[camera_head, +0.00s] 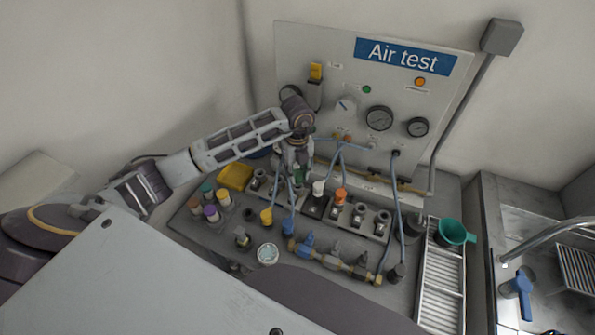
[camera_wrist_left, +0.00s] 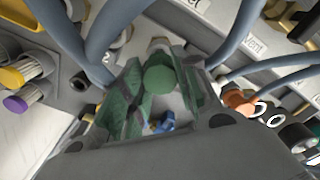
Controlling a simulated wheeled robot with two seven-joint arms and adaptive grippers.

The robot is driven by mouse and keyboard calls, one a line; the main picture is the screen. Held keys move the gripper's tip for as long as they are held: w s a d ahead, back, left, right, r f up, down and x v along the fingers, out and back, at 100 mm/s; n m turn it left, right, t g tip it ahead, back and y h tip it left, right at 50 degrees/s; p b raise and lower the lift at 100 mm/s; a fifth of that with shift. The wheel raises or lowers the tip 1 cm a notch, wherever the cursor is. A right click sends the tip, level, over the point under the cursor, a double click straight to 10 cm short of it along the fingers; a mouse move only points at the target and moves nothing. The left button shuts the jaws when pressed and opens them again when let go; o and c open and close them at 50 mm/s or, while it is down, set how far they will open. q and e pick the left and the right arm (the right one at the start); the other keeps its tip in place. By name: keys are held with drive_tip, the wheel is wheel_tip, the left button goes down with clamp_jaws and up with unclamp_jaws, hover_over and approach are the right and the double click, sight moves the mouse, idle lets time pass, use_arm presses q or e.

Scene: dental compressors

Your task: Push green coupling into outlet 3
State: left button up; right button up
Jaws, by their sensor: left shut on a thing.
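The green coupling (camera_head: 299,175) is between the fingers of my left gripper (camera_head: 297,162), low over the outlet row on the bench below the Air test panel. In the left wrist view the round green end of the coupling (camera_wrist_left: 160,79) shows between the two green-padded fingers of the left gripper (camera_wrist_left: 155,95), which are shut on it. A pale round fitting (camera_wrist_left: 159,45) shows just beyond it. I cannot tell whether the coupling touches an outlet. Outlet 3 is not clearly readable; the gripper hides part of the row. My right gripper is not in view.
Blue hoses (camera_head: 343,160) hang close around the gripper. An orange coupling (camera_head: 340,196) and a white one (camera_head: 319,187) stand just right of it. A blue-and-brass manifold (camera_head: 335,262) lies in front.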

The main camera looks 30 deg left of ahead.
use_arm(q)
drive_tip(key=shift+f, duration=0.2)
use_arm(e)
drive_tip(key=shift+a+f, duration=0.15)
use_arm(q)
drive_tip(key=shift+f+b, duration=0.3)
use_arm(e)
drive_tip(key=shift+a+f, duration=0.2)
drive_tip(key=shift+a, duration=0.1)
use_arm(q)
drive_tip(key=shift+f+b, duration=0.55)
drive_tip(key=shift+f, duration=0.3)
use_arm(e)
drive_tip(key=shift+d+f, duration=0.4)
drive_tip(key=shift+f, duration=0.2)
use_arm(q)
drive_tip(key=o, duration=1.1)
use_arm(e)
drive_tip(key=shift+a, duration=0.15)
use_arm(q)
drive_tip(key=shift+r, duration=0.15)
drive_tip(key=shift+r, duration=5.9)
